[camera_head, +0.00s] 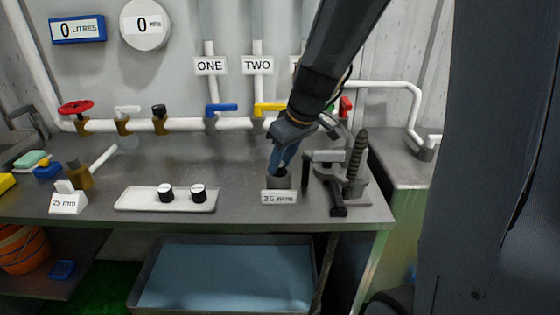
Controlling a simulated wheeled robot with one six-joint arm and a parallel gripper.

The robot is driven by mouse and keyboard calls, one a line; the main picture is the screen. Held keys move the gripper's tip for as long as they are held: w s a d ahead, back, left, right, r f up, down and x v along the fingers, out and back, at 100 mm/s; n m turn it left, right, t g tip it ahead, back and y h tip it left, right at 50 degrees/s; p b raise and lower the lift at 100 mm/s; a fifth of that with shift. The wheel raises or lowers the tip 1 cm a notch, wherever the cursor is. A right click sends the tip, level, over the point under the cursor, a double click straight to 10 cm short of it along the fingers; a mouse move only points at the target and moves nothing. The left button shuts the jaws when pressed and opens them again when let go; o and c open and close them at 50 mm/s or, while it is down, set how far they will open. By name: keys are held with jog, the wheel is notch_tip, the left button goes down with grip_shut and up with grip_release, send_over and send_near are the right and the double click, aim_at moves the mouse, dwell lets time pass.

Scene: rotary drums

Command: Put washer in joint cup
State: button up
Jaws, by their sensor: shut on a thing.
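A small grey cup (278,182), which appears to be the joint cup, stands near the bench's front edge behind a label reading about 25 mm. My gripper (279,169) points down at the cup, its blue fingertips at or just inside the dark opening. The fingers look close together, shut on what I take to be the washer. The washer itself is too small or hidden between the fingers and the cup rim to make out. I cannot tell whether it touches the cup.
A clamp with a threaded post (355,158) stands close to the right of the cup. A white tray (138,200) with two black-and-white cylinders lies to the left. A brass fitting (80,175) is farther left. Pipes with valves run behind. A blue-bottomed bin (225,280) sits below the bench.

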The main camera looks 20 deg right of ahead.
jog(key=shift+f, duration=0.2)
jog(key=o, duration=1)
jog(key=shift+r, duration=0.15)
jog(key=shift+r, duration=0.2)
jog(key=v, duration=1.1)
jog(key=shift+s+d+r, duration=0.1)
jog(key=shift+s+r, duration=0.05)
jog(key=shift+r, duration=0.2)
